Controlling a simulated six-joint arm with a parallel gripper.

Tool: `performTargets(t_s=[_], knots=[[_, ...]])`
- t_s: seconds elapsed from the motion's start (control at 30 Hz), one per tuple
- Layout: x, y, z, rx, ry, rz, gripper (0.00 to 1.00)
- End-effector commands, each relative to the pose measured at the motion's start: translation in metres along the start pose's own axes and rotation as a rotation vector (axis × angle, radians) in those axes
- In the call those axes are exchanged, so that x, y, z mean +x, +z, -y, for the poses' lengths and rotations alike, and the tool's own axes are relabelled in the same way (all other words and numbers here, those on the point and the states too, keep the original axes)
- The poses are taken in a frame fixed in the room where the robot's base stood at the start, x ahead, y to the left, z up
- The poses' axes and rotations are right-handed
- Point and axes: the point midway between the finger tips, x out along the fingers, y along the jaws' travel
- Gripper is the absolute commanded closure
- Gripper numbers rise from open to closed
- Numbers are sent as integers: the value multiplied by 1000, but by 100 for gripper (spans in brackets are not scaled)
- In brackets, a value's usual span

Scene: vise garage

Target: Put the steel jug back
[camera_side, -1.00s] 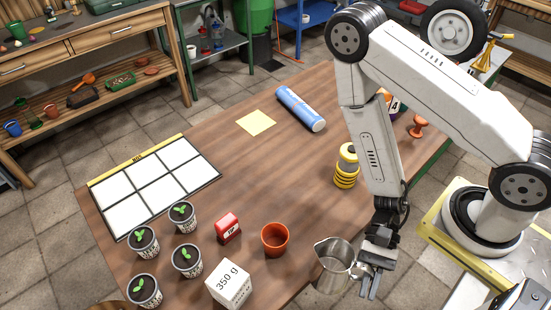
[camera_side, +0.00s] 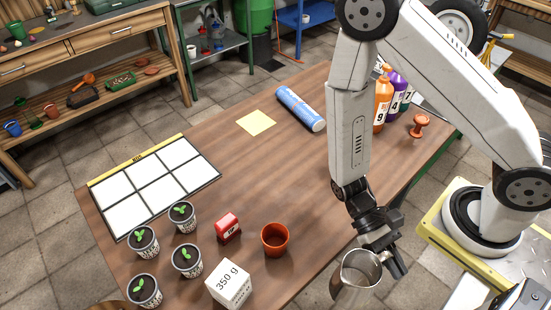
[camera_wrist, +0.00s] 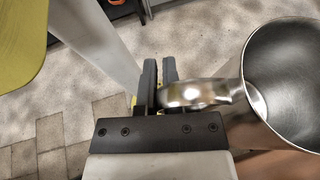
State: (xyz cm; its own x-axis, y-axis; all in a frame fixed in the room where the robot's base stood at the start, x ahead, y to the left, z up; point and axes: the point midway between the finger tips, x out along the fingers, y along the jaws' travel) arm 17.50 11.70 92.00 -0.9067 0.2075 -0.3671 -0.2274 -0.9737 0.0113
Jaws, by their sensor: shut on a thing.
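The steel jug (camera_side: 346,287) is at the table's near right edge in the side view, its open mouth facing up toward the camera. It looks raised and somewhat tilted, but its height above the table is unclear. My gripper (camera_side: 398,262) is to the right of the jug and shut on its handle. In the wrist view, the jug (camera_wrist: 285,75) fills the right side. Its shiny handle (camera_wrist: 195,94) reaches between the fingers of my gripper (camera_wrist: 158,85).
A terracotta pot (camera_side: 275,240), a white 350 g block (camera_side: 229,284), a red box (camera_side: 228,228) and several seedling pots (camera_side: 186,260) stand left of the jug. A white-celled mat (camera_side: 150,185) lies farther left. Bottles (camera_side: 383,103) stand behind my arm. The table's middle is clear.

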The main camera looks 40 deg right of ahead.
Motion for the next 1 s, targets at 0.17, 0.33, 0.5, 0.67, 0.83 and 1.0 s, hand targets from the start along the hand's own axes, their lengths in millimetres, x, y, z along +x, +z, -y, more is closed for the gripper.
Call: performTargets(t_s=[0.17, 0.33, 0.5, 0.67, 0.83, 1.0], knots=[[-10, -3, -15, -65, 161, -2, 100], [-23, -9, -29, -126, 318, -3, 100], [-39, -16, -43, -188, 479, -5, 100], [-59, -24, -55, -249, 633, -6, 100], [-83, -33, -64, -313, 797, -8, 100], [-111, -43, -71, -376, 960, -10, 100]])
